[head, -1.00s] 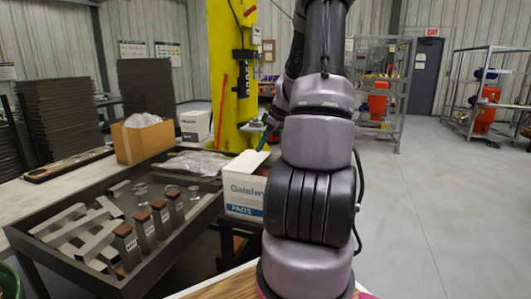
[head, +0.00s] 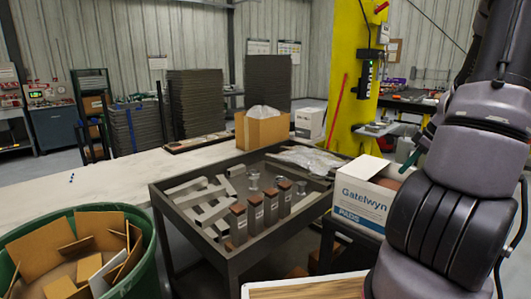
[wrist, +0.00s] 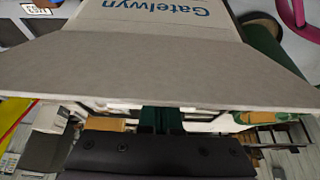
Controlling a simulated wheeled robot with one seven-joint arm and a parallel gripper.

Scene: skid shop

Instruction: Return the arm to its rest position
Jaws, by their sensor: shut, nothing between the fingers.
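My arm (head: 455,190) stands at the right edge of the head view, bent upward, with its upper part cut off by the frame. My gripper (wrist: 162,118) shows in the wrist view as dark green fingers close together, with nothing between them. In the head view only a small teal tip (head: 412,157) shows beside the arm, above the Gatelwyn box (head: 361,207). The open flap of that box (wrist: 160,62) fills much of the wrist view, close to the fingers. I cannot tell whether they touch.
A dark tray table (head: 190,243) holds metal bars and several brown-topped blocks, left of the box. A green bin (head: 150,265) with cardboard stands at the lower left. A cardboard box (head: 262,130) sits on the long bench (head: 110,180). A yellow column (head: 351,80) rises behind.

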